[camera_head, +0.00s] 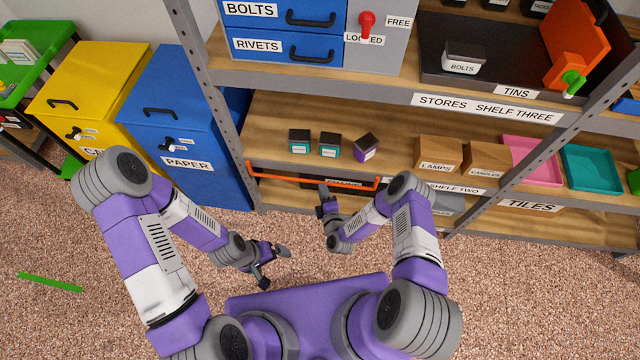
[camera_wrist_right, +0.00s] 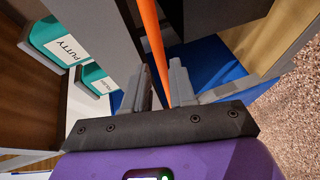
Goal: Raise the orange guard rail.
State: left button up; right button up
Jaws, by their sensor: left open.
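The orange guard rail (camera_head: 285,178) is a thin bar along the front of the lower left shelf bay, low down, with end pieces at both sides. It also shows in the right wrist view (camera_wrist_right: 151,35), running down the picture to the fingers. My left gripper (camera_head: 280,268) is open and empty, over the floor, apart from the rail.
Small tins (camera_head: 329,146) stand on the shelf just above and behind the rail; one has a purple side. Cardboard boxes (camera_head: 438,152) and trays (camera_head: 532,160) lie to the right. A metal upright (camera_head: 226,120) and a blue paper bin (camera_head: 180,115) stand left.

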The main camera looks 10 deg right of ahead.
jog(key=b+x, duration=0.1)
jog(key=x, duration=0.3)
jog(key=shift+w+f+b, duration=0.15)
jog(key=shift+w+b, duration=0.15)
jog(key=shift+w, duration=0.1)
grip_shut()
